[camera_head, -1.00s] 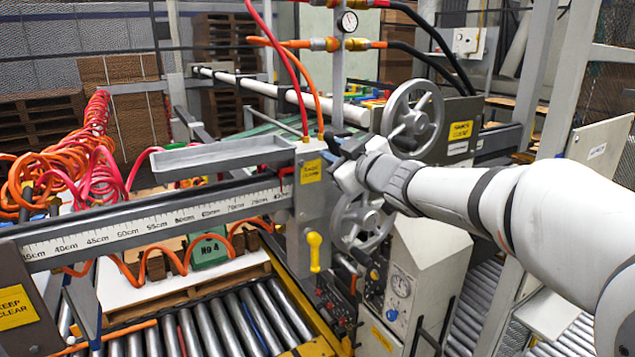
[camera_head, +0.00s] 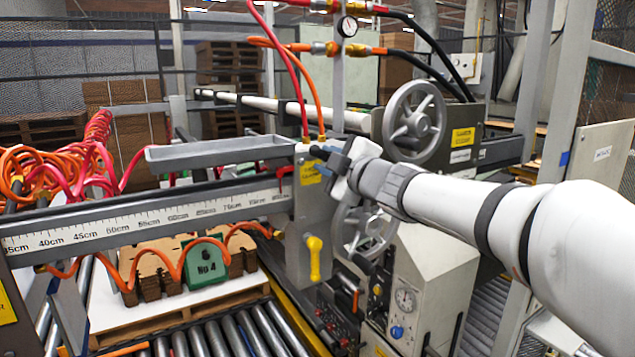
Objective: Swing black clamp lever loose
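My gripper (camera_head: 335,162) is at the top right corner of the grey carriage block (camera_head: 303,208) on the ruler beam. A small black part (camera_head: 317,152), which looks like the clamp lever, shows at its fingertips beside the yellow label. The fingers are dark, small and seen from behind. I cannot tell whether they touch or grip the lever, or how far apart they are. My wrist hides part of the block's right side.
A red lever (camera_head: 283,171) and a yellow handle (camera_head: 314,258) are on the carriage. Handwheels (camera_head: 414,120) stand behind and below my wrist. Red and orange hoses hang just above the block. A grey tray (camera_head: 222,152) lies along the beam. A gauge cabinet (camera_head: 425,285) stands below my arm.

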